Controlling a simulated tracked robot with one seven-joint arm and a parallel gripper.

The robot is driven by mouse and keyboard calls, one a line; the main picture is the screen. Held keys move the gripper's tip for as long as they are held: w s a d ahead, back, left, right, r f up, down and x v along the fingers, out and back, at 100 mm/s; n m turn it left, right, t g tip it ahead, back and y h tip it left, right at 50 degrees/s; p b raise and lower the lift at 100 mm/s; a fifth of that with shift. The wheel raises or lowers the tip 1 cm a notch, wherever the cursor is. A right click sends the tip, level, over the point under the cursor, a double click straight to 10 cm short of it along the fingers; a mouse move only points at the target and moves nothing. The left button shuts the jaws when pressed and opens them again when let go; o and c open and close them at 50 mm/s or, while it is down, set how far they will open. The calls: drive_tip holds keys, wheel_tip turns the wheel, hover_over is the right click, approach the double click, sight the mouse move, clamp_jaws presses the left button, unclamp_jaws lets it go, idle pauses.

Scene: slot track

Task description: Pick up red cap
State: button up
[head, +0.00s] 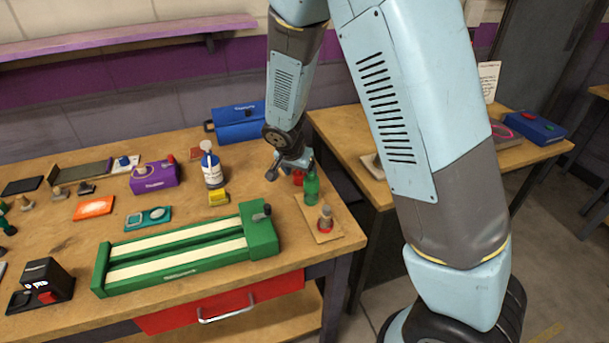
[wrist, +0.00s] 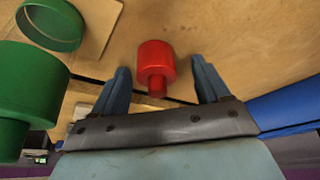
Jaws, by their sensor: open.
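The red cap (wrist: 156,62) has a wide round body and a narrower stem. In the wrist view it shows between the two blue fingers of my gripper (wrist: 160,68), with a gap on each side. The fingers are apart and hold nothing. In the head view the red cap (head: 298,178) is a small red patch on the wooden bench, partly hidden beside my gripper (head: 283,168) and behind a green piece (head: 311,186). My gripper is low over the bench there. I cannot tell exactly how deep the cap sits between the fingers.
The green piece (wrist: 30,85) stands close on the left in the wrist view, near a green ring (wrist: 50,24). A green slotted track (head: 185,252), a yellow block (head: 218,198), a white-and-blue bottle (head: 211,168) and a blue case (head: 238,123) are nearby on the bench.

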drive_tip(key=c, duration=1)
drive_tip(key=shift+c, duration=0.2)
